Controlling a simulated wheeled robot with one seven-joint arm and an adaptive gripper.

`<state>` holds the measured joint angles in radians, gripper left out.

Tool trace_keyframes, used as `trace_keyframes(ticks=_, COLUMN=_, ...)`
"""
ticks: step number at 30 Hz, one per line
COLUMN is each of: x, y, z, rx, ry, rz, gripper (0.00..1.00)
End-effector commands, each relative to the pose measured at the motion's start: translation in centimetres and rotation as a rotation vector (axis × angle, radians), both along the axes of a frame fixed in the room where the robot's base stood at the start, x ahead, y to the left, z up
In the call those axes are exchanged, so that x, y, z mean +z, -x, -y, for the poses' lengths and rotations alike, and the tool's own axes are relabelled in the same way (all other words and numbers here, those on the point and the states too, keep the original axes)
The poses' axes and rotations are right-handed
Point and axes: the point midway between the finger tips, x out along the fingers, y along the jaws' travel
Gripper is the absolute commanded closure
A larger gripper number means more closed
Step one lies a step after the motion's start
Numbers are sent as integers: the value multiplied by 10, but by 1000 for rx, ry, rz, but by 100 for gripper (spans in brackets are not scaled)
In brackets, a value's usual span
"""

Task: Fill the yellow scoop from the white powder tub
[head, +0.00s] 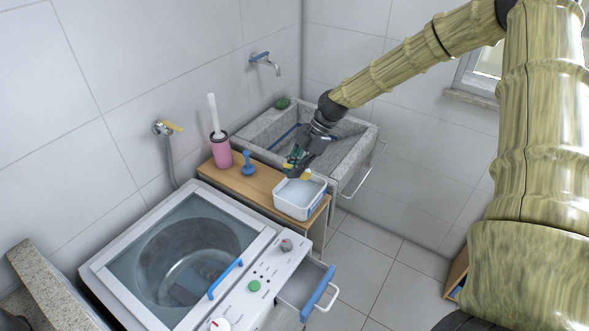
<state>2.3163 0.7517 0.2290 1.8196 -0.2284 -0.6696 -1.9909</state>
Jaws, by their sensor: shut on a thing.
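The white powder tub (297,211) stands on the right end of the wooden shelf, open at the top, with pale powder (298,191) inside. My gripper (298,168) is above the tub's far side, pointing down. It is shut on the yellow scoop (306,174), of which only a small yellow part shows at the tub's far rim. The rest of the scoop is hidden by the gripper or too small to make out. I cannot tell whether the scoop touches the powder or holds any.
A stone sink (354,130) lies behind. In front are a washing machine (190,250) and an open drawer (305,287).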

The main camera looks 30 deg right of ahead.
Motion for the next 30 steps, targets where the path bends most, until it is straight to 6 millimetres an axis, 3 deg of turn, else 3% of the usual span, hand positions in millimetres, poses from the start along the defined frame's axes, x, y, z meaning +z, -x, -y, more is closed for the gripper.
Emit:
trace_keyframes(ticks=21, x=19, y=0, z=0, rx=2, ry=265, rz=97, gripper=100)
trace_keyframes(ticks=30, x=20, y=0, z=0, rx=0, ry=282, rz=104, gripper=100)
